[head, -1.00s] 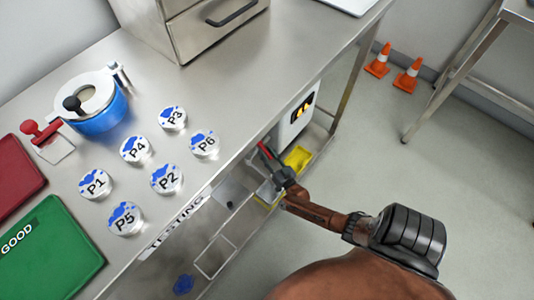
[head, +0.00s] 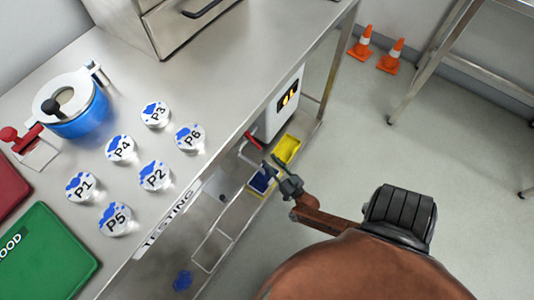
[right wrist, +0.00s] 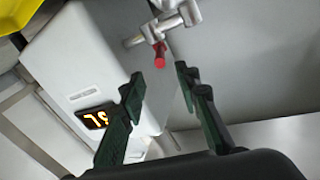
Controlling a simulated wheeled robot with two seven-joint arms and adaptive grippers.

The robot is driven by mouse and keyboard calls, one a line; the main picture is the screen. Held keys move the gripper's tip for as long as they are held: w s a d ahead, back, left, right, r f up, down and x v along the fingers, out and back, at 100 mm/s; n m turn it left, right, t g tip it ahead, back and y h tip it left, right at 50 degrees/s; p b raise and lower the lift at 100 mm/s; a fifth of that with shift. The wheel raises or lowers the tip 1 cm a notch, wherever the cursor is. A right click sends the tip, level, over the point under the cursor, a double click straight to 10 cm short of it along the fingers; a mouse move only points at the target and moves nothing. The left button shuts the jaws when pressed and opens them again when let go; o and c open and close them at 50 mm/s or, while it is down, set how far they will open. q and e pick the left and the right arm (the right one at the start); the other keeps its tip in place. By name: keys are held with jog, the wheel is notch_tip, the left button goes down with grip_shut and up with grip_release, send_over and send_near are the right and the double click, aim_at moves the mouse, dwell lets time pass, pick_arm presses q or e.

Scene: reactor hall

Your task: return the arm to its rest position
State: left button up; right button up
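My right gripper (head: 277,172) hangs beside the front edge of the steel table (head: 236,92), over the lower shelf. In the right wrist view my right gripper (right wrist: 158,85) shows its two dark green fingers spread apart with nothing between them. Beyond the fingertips is a metal fitting with a red tip (right wrist: 159,56), apart from the fingers. My brown right arm reaches in from the lower right of the head view. My left gripper is in neither view.
A white box with a lit display (head: 286,101) stands under the table by a yellow tray (head: 287,149). Several labelled round samples, including P5 (head: 115,219), and a blue pot (head: 82,118) stand on top. Two orange cones (head: 391,56) stand on the open floor at right.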

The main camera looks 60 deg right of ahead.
dwell(0.6)
